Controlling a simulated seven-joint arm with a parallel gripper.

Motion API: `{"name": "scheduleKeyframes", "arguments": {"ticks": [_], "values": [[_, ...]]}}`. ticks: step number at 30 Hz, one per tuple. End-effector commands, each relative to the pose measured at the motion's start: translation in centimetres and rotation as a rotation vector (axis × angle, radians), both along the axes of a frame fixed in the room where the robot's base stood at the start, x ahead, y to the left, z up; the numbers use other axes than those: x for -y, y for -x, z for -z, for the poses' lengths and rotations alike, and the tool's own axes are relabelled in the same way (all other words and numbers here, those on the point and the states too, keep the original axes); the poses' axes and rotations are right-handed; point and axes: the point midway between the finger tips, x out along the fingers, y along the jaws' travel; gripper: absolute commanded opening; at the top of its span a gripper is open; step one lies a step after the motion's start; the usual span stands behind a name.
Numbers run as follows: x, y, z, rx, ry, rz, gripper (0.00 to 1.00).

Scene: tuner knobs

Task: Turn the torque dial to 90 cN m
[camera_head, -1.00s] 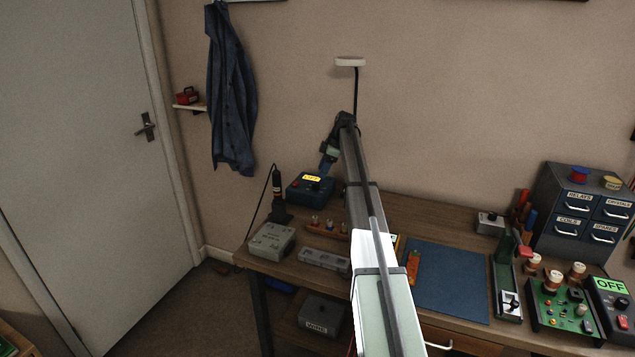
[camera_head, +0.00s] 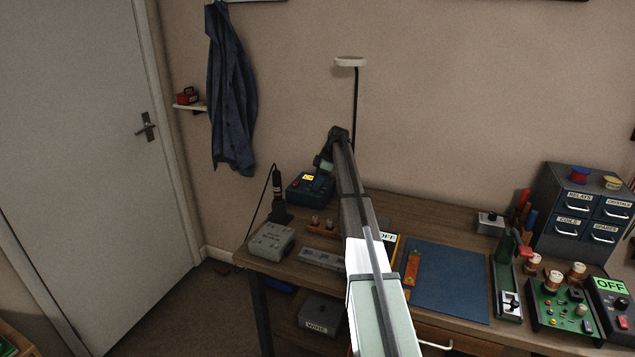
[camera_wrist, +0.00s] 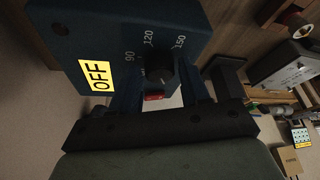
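The blue box (camera_head: 298,190) stands at the back left of the workbench, with a yellow OFF label (camera_wrist: 97,75) on its face. In the wrist view, its dark dial knob (camera_wrist: 158,68) has the printed marks 90, 120 and 150 around it. The knob's pointer is too dark to read. A small red part (camera_wrist: 154,96) shows just below the knob. My gripper (camera_wrist: 160,90) is open, with one finger on each side of the knob; I cannot tell whether they touch it. In the head view, my wrist partly covers the box.
A soldering iron in its stand (camera_head: 278,200) is left of the box. A grey box (camera_head: 271,241) and a rack (camera_head: 317,226) lie in front. A tall lamp (camera_head: 350,62) rises behind my arm. The blue mat (camera_head: 447,280) has free room.

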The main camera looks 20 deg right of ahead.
Motion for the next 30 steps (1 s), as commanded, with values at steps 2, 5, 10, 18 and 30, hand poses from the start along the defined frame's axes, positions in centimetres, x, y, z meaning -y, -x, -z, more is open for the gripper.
{"name": "scheduleKeyframes", "arguments": {"ticks": [2,5,10,18,30], "values": [[0.01,-0.01,-0.01,0.0,0.0,0.0,0.38],[0.01,-0.01,-0.01,0.0,0.0,0.0,0.28],[0.0,-0.01,-0.02,0.0,0.0,0.0,0.12],[-0.01,0.04,-0.02,0.0,0.0,0.012,0.05],[-0.12,0.31,-0.03,0.001,0.002,0.226,0.05]]}}
